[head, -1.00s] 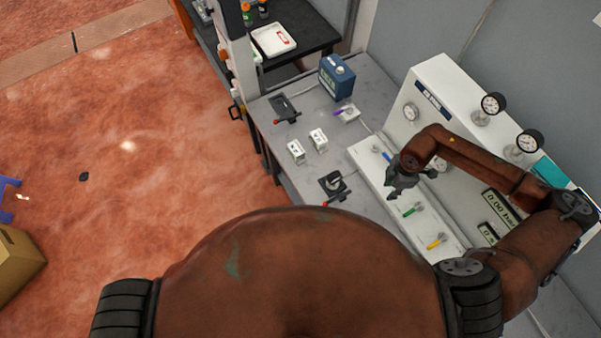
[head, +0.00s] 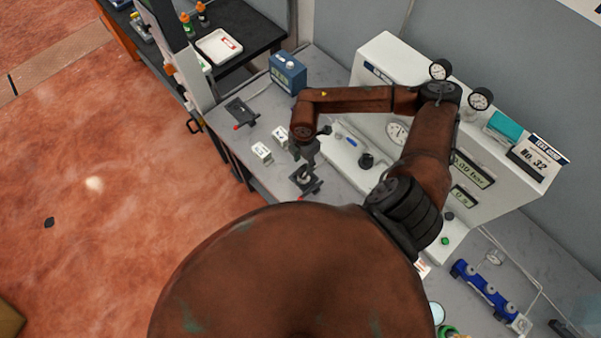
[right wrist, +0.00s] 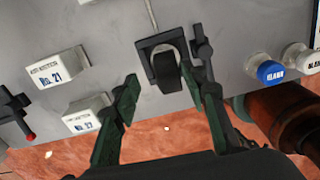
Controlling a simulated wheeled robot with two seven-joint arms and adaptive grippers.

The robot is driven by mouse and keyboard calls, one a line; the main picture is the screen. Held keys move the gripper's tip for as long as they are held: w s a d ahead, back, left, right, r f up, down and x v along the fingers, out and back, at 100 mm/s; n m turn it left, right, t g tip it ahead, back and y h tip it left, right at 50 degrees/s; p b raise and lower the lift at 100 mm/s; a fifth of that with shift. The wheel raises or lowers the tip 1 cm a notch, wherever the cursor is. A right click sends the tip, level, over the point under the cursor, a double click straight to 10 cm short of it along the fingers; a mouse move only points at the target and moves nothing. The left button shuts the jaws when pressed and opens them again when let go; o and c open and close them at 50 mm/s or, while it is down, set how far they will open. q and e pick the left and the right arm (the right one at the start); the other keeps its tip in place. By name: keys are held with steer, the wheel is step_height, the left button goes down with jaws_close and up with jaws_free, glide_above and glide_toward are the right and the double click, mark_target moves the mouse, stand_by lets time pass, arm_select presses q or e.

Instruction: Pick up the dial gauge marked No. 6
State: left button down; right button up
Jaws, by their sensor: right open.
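Two round white-faced dial gauges with black rims, one gauge (head: 440,69) and another (head: 480,98), stand on top of the white test bench (head: 405,50). A third dial (head: 397,131) is on its front. No number on any gauge is legible, so I cannot tell which is No. 6. My right gripper (head: 308,158) is open and empty above the grey worktop, near a black fixture (head: 306,181). My left gripper is not in view.
Two small white blocks marked No. 21 (right wrist: 58,68) and No. 27 (right wrist: 86,115) lie beside the fixture. A blue box (head: 288,72) stands at the back. A blue rack (head: 485,287) lies at the lower right. My own arm hides part of the bench.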

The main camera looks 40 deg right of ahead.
mark_target(304, 172)
steer(key=shift+s+a+f, duration=0.1)
steer(key=shift+s+f, duration=0.05)
steer(key=shift+f, duration=0.6)
steer(key=f+b, duration=0.1)
steer(key=f, duration=0.1)
steer(key=f+b, duration=0.2)
steer(key=shift+s+a+f, duration=0.1)
steer(key=shift+s+f, duration=0.1)
steer(key=shift+f, duration=0.15)
steer(key=shift+r, duration=0.1)
jaws_close()
